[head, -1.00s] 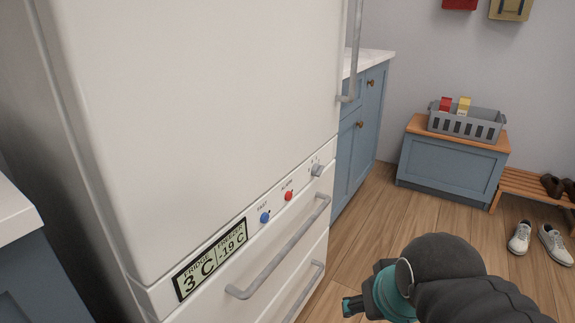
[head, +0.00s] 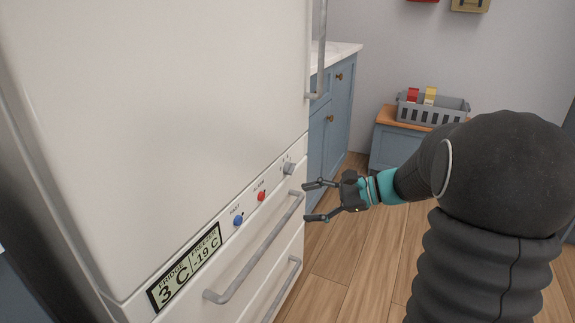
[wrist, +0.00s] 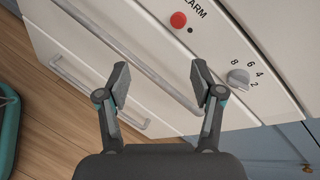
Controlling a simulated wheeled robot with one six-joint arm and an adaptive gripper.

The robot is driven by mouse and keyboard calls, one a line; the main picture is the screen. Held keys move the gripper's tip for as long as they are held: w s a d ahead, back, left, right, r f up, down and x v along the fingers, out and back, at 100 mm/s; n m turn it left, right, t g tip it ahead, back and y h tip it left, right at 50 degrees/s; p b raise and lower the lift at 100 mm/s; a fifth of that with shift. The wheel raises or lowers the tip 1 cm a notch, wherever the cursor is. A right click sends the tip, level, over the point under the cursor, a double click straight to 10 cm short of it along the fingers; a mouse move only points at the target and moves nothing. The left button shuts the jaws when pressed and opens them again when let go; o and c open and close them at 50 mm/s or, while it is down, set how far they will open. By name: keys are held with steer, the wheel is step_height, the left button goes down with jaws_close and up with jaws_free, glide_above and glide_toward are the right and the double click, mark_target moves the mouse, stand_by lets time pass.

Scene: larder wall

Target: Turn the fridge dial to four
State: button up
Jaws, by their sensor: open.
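The fridge dial (head: 289,168) is a small grey knob at the right end of the fridge's control strip. In the wrist view the dial (wrist: 238,78) is at the right, with the numbers 8, 6, 4 and 2 around it. Its pointer setting is too small to tell. My gripper (head: 312,201) is open and empty, a little below and right of the dial in the head view. In the wrist view the open fingers (wrist: 160,82) sit left of the dial, over the drawer front, and do not touch it.
A red alarm button (head: 261,196) and a blue button (head: 238,220) sit left of the dial. A display (head: 184,267) reads fridge 3 C, freezer -19 C. Drawer handles (head: 255,250) stick out below. Blue cabinets (head: 330,120) stand beyond; floor right of the fridge is open.

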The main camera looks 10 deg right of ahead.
mark_target(290, 169)
steer(key=w+d+f+m+t+y, duration=0.1)
steer(key=w+d+m+t+y, duration=0.1)
steer(key=w+d+m+t, duration=0.5)
steer(key=w+a+n+g+p, duration=0.1)
steer(key=w+a, duration=0.6)
steer(key=w, duration=0.2)
steer(key=shift+a+g, duration=0.3)
steer(key=shift+a, duration=0.1)
steer(key=c, duration=1.2)
steer(key=shift+o, duration=0.2)
steer(key=shift+n, duration=0.3)
steer(key=shift+f+b, duration=0.15)
steer(key=shift+b, duration=0.15)
